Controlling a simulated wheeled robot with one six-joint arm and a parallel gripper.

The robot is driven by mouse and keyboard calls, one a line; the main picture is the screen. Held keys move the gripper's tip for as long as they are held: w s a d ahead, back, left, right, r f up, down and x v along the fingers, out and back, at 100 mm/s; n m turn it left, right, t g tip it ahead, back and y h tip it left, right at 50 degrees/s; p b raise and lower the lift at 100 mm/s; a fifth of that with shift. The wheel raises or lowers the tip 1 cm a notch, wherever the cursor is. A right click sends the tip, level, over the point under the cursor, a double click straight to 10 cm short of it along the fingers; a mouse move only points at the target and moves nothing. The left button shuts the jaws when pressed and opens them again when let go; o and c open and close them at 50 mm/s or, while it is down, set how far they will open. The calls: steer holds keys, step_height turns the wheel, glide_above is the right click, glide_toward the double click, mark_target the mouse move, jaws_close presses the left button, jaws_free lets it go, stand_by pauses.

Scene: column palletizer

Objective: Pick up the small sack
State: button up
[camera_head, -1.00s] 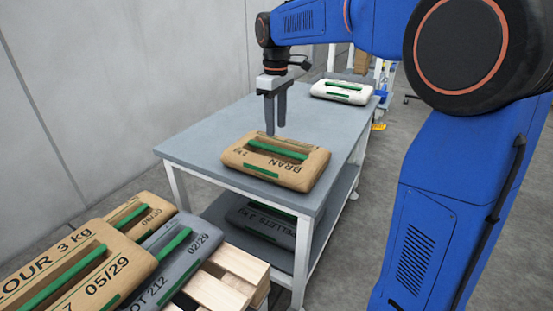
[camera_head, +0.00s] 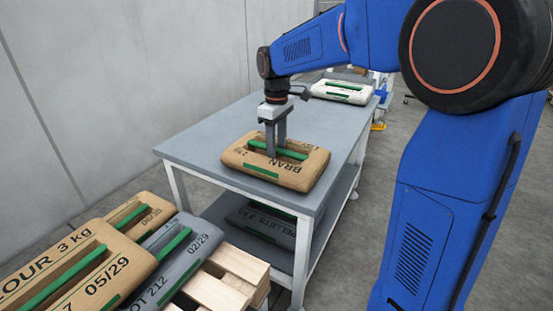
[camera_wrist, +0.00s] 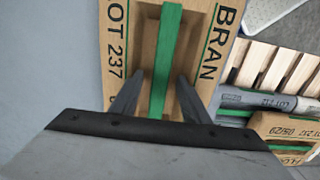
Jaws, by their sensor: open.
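A small brown sack marked BRAN (camera_head: 290,174) lies flat on the grey table (camera_head: 205,143), near its front edge. A green handle strip (camera_head: 290,153) runs along its top. My gripper (camera_head: 275,154) points down at the sack. In the wrist view my gripper (camera_wrist: 160,85) is open, with one finger on each side of the green handle (camera_wrist: 167,55). The sack's printed brown top (camera_wrist: 222,35) shows in that view too. I cannot tell whether the fingers touch the handle.
A white sack (camera_head: 343,92) lies at the table's far end. A grey sack (camera_head: 262,222) is on the lower shelf. Brown and grey sacks (camera_head: 95,255) lie on a wooden pallet (camera_head: 240,265) at front left. The table's left part is clear.

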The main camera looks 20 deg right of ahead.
jaws_close()
steer(key=shift+r, duration=0.1)
stand_by(1.2)
